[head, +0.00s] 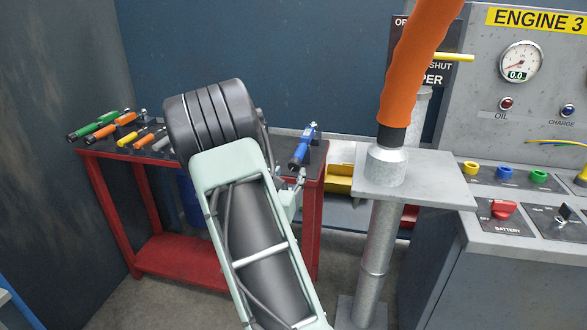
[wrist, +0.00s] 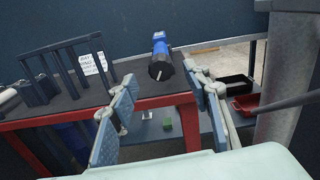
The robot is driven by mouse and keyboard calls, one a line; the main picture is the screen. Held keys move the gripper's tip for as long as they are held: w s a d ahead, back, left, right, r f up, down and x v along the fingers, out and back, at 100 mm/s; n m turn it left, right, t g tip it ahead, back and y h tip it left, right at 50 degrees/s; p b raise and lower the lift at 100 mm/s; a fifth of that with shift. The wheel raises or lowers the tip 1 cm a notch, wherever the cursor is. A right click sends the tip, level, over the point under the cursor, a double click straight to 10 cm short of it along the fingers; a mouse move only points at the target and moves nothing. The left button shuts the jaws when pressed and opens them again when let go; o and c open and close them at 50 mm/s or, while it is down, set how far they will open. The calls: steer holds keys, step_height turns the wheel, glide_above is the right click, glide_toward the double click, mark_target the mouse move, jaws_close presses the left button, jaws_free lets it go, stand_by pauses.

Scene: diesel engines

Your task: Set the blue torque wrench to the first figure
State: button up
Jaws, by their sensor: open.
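The blue torque wrench (head: 304,144) lies at the right end of the red bench, pointing away from me. In the wrist view its blue body and black end (wrist: 161,62) face the camera, with a small pale mark on the end. Its scale cannot be read. My gripper (wrist: 162,80) is open and empty, its two pads on either side of the wrench's near end in the picture; I cannot tell how far short of it they are. In the head view my arm hides most of the gripper. A white card (wrist: 93,64) with handwriting stands left of the wrench, too small to read surely.
The red bench (head: 155,251) also carries green, orange and yellow-handled tools (head: 98,124) at its left. A black rack (wrist: 55,72) stands near the card. A grey post with a plate (head: 425,188) and an orange hose (head: 412,62) stand right, before the engine panel (head: 480,110).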

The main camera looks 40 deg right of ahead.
mark_target(293, 166)
steer(key=x, duration=0.5)
steer(key=c, duration=1.2)
steer(key=shift+o, duration=0.2)
